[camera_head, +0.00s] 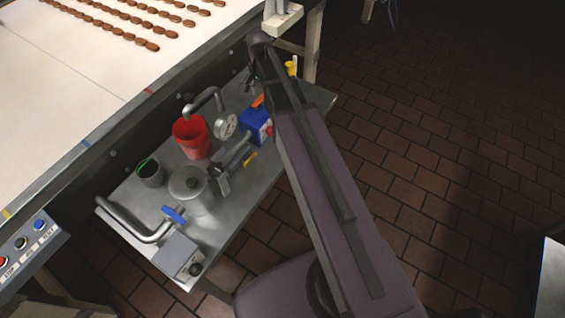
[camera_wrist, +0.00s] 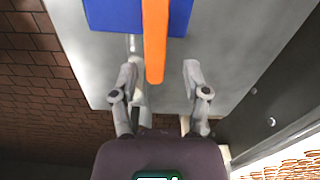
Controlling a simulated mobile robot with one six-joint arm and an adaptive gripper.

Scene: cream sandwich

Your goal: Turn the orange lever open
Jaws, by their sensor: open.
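The orange lever (camera_wrist: 155,40) runs down the wrist view from the blue box (camera_wrist: 110,14), its free end between my gripper's fingers. My gripper (camera_wrist: 160,72) is open, with one finger on each side of the lever and a visible gap to each. In the head view, a small part of the orange lever (camera_head: 258,101) shows beside my arm, above the blue box (camera_head: 254,126). My arm hides most of the gripper there.
A metal table (camera_head: 243,190) holds a red container (camera_head: 191,139), a round gauge (camera_head: 227,125), a lidded metal pot (camera_head: 188,187), a dark cup (camera_head: 150,173) and pipes with a blue valve wheel (camera_head: 173,215). A conveyor (camera_head: 90,85) runs alongside. Tiled floor (camera_head: 440,140) is open at right.

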